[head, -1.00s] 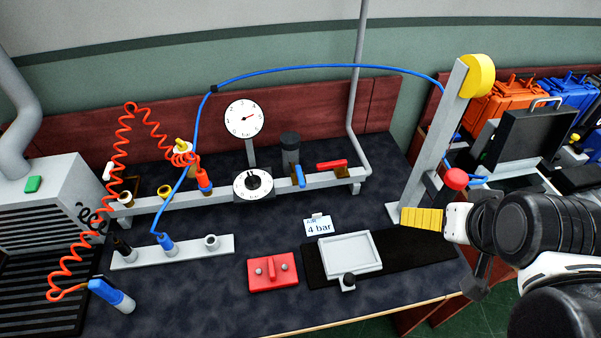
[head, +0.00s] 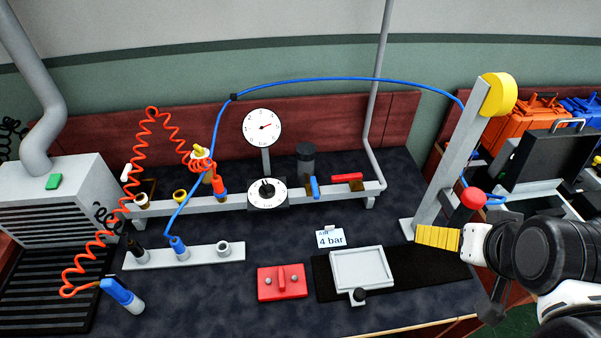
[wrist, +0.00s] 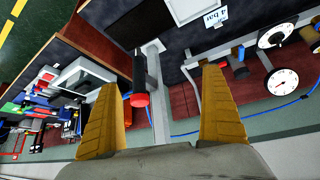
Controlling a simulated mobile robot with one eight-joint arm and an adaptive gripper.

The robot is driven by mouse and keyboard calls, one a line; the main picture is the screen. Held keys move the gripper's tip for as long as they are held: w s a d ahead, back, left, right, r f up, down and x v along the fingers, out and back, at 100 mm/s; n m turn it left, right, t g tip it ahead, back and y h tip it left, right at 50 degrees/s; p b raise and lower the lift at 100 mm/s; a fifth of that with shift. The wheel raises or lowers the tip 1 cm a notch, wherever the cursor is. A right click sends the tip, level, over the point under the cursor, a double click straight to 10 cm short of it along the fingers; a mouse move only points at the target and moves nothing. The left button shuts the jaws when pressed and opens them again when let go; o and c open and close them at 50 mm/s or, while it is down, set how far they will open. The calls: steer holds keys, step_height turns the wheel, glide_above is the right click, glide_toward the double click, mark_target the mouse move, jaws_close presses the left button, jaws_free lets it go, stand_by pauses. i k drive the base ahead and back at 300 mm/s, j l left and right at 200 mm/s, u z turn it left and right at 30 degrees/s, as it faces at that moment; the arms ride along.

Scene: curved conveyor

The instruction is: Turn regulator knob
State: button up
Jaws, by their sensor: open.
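The regulator knob (head: 267,188) is a small black knob at the centre of a white dial plate, mounted on the grey rail at the back of the bench. A white round pressure gauge (head: 262,127) with a red needle stands on a post above it. A card reading "4 bar" (head: 331,239) stands in front. My gripper (head: 438,237) is at the right, well apart from the knob, beside the grey post. The dial (wrist: 277,36) shows there at upper right.
The grey post (head: 451,150) with a yellow disc and red button (head: 472,199) stands close to my gripper. A red block (head: 282,282) and a grey tray (head: 361,269) lie on the bench front. A blue hose arches overhead. A red coiled hose hangs at left.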

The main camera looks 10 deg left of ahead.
mark_target(267, 190)
steer(key=l+u, duration=0.1)
steer(key=u, duration=0.3)
steer(key=k+l+u, duration=0.1)
steer(key=u, duration=0.25)
